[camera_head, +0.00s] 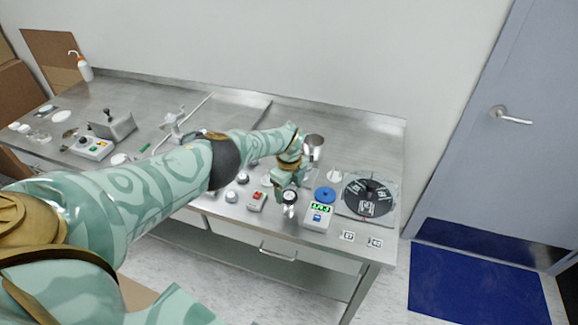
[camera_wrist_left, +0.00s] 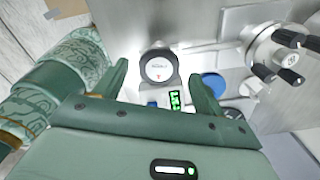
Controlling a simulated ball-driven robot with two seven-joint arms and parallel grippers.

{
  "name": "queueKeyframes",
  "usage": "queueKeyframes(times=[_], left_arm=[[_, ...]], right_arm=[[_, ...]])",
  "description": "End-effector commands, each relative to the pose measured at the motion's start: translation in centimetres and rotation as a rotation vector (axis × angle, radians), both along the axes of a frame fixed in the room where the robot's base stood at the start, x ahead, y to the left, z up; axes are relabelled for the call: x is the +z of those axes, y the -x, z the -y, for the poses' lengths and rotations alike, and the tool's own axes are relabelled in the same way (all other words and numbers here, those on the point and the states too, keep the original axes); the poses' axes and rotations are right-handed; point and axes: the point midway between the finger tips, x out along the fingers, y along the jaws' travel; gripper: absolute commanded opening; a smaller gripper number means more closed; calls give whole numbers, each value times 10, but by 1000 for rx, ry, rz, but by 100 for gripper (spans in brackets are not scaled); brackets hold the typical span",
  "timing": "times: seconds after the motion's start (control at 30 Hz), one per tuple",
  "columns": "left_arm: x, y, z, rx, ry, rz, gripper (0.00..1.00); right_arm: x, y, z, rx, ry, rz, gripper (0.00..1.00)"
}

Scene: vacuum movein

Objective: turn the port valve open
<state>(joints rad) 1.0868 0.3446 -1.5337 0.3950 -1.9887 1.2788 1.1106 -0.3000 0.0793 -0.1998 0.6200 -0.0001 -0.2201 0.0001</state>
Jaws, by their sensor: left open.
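My left gripper (camera_head: 287,184) is over the right part of the steel bench, pointing down, open and empty. In the left wrist view its two fingers (camera_wrist_left: 158,75) stand apart, with a round, dark-rimmed, white-faced gauge (camera_wrist_left: 158,67) between them in the picture. I cannot tell how far below them it lies. The gauge (camera_head: 290,197) also shows at the gripper in the head view. A silver round fitting with several black grips (camera_wrist_left: 281,55) is at the upper right of the wrist view, clear of the fingers. I cannot tell for sure which part is the port valve. My right gripper is out of view.
Right of the gripper are a green-lit display box (camera_head: 319,213), a blue disc (camera_head: 325,194) and a black round plate (camera_head: 368,197). A steel cup (camera_head: 313,143) stands behind. A red-buttoned box (camera_head: 257,200) and round knobs lie left. The bench's front edge is close.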

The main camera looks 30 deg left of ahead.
Motion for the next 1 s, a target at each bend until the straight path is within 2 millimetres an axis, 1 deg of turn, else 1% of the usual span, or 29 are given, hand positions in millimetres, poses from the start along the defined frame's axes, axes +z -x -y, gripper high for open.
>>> queueKeyframes(times=[0.03,0.13,0.23,0.33,0.47,0.6,0.7,1.0], left_arm=[[20,-1,-1,-1,-1,3,70],[50,-1,-1,-2,0,4,70],[78,-1,-1,-2,-1,4,70],[102,-1,-1,-3,0,4,70],[126,-1,-1,-1,-1,3,70],[140,-1,-1,-1,-2,2,70],[145,-1,0,-1,-1,1,70],[146,-1,-1,0,-1,1,70]], right_arm=[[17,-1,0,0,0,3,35],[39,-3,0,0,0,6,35],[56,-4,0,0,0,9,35],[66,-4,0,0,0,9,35],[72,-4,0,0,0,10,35],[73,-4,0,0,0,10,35],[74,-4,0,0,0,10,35],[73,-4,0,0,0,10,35]])
